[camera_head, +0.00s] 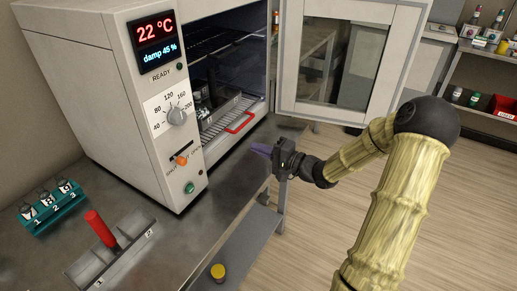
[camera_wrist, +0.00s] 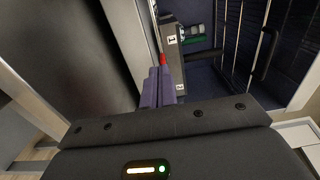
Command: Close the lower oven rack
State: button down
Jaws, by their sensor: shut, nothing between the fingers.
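The oven (camera_head: 175,185) stands on the bench with its door (camera_head: 345,60) swung open to the right. The lower oven rack (camera_head: 222,124), light wire with a red handle (camera_head: 240,123) at its front edge, shows low in the oven opening; its front lies around the sill. My gripper (camera_head: 262,149) is just right of and below the handle, outside the opening, apart from it in the head view. Its purple fingers (camera_wrist: 163,84) are together and empty. In the wrist view a small red piece (camera_wrist: 162,59) shows just beyond the fingertips; I cannot tell whether they touch.
A dark upper rack (camera_head: 208,45) is inside the oven. Dark items stand on the lower rack. The open door stands behind my arm.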

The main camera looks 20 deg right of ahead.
aim_at(220, 133)
jog(key=b+x, duration=0.1)
jog(key=x, duration=1)
jog(key=shift+w+a+b, duration=0.1)
jog(key=shift+a+b, duration=0.05)
jog(key=shift+b, duration=0.2)
jog(key=shift+w+a+r, duration=0.1)
jog(key=shift+w+a, duration=0.1)
jog(key=shift+a, duration=0.05)
jog(key=p+x, duration=0.2)
jog(key=x, duration=0.1)
jog(key=shift+w+a, duration=0.15)
jog(key=shift+w, duration=0.05)
jog(key=shift+r, duration=0.1)
jog(key=shift+a+r, duration=0.1)
